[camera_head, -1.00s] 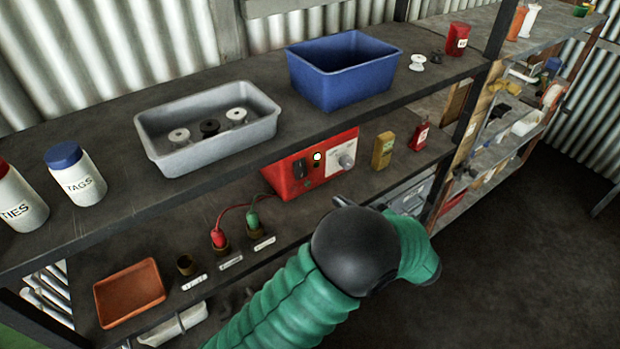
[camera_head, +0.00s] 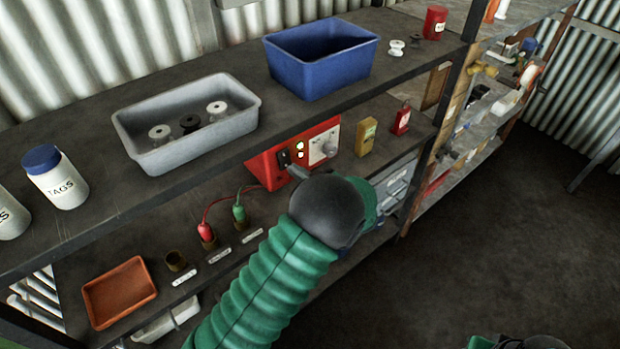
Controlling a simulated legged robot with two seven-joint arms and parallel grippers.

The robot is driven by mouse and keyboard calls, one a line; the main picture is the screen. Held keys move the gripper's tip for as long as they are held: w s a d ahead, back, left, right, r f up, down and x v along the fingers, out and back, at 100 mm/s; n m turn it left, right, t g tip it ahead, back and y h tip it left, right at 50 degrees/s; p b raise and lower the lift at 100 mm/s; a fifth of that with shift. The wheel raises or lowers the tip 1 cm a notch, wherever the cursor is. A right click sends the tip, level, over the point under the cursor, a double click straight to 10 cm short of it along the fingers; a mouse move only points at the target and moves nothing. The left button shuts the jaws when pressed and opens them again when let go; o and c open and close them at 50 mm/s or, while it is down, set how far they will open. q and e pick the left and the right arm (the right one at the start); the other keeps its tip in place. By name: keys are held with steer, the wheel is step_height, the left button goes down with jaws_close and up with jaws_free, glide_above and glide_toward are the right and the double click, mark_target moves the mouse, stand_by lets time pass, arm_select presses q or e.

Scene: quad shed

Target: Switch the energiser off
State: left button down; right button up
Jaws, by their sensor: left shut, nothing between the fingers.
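The energiser (camera_head: 264,168) is a red box on the lower shelf. My dark wrist hides the area below. Part of my right arm shows at the bottom right; its gripper is out of view.
The upper shelf overhangs the energiser and carries a grey tray (camera_head: 245,133), a blue bin (camera_head: 325,85) and a TAGS jar (camera_head: 65,190). A yellow box (camera_head: 366,138) and a red container (camera_head: 402,119) stand right of the energiser. An orange tray (camera_head: 120,293) lies left.

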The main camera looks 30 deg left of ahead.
arm_select(q)
steer(key=shift+x, duration=0.9)
steer(key=shift+w+a+f+t+y+b, duration=0.15)
steer(key=shift+a+t+y+b, duration=0.15)
steer(key=shift+y+b, duration=0.55)
steer(key=shift+d, duration=0.1)
